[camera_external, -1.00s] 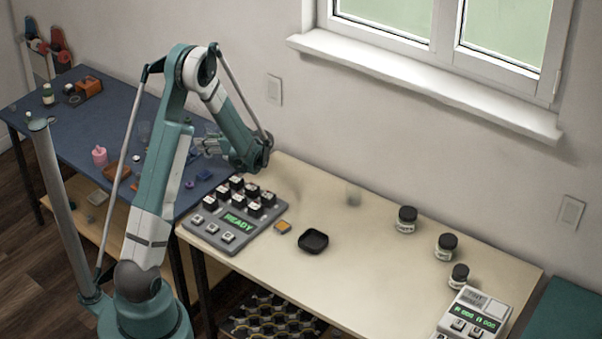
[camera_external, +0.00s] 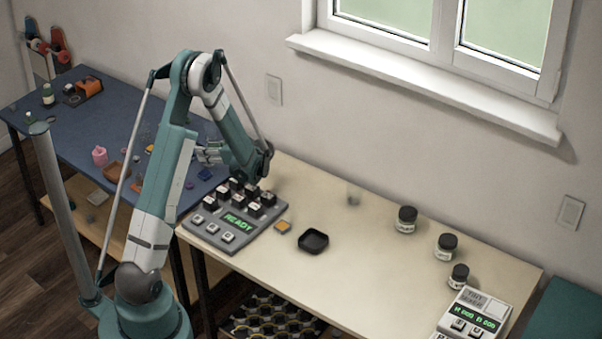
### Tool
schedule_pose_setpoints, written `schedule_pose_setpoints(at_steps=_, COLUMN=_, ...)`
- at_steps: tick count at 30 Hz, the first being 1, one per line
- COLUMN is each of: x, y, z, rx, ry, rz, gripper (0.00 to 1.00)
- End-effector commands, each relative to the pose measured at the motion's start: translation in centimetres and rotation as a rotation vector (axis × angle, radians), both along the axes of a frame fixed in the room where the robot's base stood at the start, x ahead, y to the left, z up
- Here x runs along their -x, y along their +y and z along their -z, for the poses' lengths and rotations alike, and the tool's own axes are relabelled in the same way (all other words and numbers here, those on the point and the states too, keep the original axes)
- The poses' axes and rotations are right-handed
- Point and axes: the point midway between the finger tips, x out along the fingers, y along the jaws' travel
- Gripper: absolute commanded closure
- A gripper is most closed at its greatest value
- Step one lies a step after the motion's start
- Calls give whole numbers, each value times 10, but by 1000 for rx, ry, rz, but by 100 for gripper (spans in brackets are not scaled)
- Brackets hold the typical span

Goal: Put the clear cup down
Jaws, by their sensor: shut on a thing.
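My gripper (camera_external: 207,153) is over the right end of the blue table, left of the black-keyed device. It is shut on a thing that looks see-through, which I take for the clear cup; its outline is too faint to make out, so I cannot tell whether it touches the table. Another small see-through vessel (camera_external: 354,194) stands on the cream table toward the wall.
The keyed device (camera_external: 238,220) reads READY beside an orange-topped square (camera_external: 282,226) and a black tray (camera_external: 313,241). Several black-lidded jars (camera_external: 406,220) and a meter (camera_external: 473,314) stand at right. Small items, including a pink bottle (camera_external: 99,156), crowd the blue table (camera_external: 75,125).

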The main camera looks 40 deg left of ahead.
Motion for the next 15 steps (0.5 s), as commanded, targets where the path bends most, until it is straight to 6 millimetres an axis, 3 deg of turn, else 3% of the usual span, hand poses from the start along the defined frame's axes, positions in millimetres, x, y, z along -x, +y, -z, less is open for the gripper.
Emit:
schedule_pose_setpoints(at_steps=8, x=0, y=0, z=2, rx=0, ry=0, rz=0, gripper=78)
schedule_pose_setpoints(at_steps=9, x=0, y=0, z=2, rx=0, ry=0, rz=0, gripper=64)
schedule_pose_setpoints(at_steps=12, x=0, y=0, z=2, rx=0, ry=0, rz=0, gripper=52)
schedule_pose_setpoints(at_steps=15, x=0, y=0, z=2, rx=0, ry=0, rz=0, gripper=52)
